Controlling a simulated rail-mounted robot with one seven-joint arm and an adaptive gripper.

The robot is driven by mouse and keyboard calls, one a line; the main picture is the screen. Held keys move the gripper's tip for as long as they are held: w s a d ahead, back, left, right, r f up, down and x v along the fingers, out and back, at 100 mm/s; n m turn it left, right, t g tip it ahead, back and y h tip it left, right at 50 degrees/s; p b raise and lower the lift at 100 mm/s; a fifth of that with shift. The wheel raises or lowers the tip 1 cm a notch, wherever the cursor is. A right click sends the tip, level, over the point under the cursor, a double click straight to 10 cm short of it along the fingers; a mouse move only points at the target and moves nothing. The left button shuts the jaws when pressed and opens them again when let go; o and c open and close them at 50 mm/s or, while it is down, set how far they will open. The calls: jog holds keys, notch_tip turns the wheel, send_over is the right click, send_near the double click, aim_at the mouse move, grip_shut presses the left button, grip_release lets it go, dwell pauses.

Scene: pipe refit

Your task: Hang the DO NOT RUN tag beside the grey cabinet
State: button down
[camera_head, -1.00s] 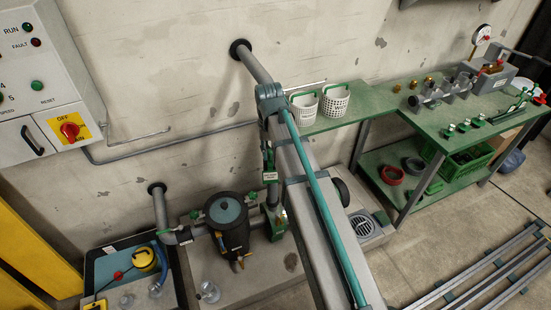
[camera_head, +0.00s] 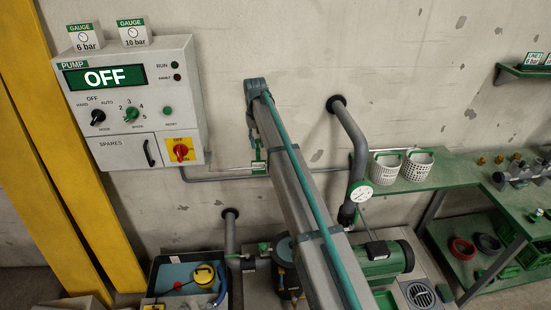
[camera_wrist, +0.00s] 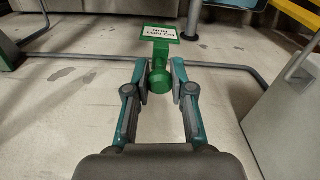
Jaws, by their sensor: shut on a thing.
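The DO NOT RUN tag (camera_wrist: 159,34) is a white plate with a green frame on a green round-ended stem. Its lettering appears upside down in the wrist view. My gripper (camera_wrist: 160,88) is shut on the green stem, with the plate beyond the fingertips. In the head view the tag (camera_head: 258,168) shows small below my gripper (camera_head: 257,150), in front of the wall. The grey cabinet (camera_head: 182,80), its display reading OFF, is on the wall to the left of my gripper. A grey face at the right of the wrist view (camera_wrist: 285,115) appears to be its side. I cannot make out a hook.
A grey conduit (camera_head: 222,178) runs along the wall below the cabinet. Two white baskets (camera_head: 417,166) are on the green bench. Yellow posts (camera_head: 90,180) stand at the left.

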jog(key=w+a+r+p, duration=0.1)
jog(key=w+a+r, duration=0.2)
jog(key=w+a, duration=0.25)
jog(key=shift+n, duration=0.3)
jog(key=shift+s+d+b, duration=0.2)
jog(key=shift+s+b, duration=0.15)
jog(key=shift+s, duration=3.75)
jog(key=shift+s+d+b, duration=0.15)
jog(key=shift+s+b, duration=0.15)
jog(key=shift+s, duration=3.8)
jog(key=shift+w+f, duration=0.1)
jog(key=shift+f, duration=0.75)
jog(key=c, duration=0.9)
grip_release()
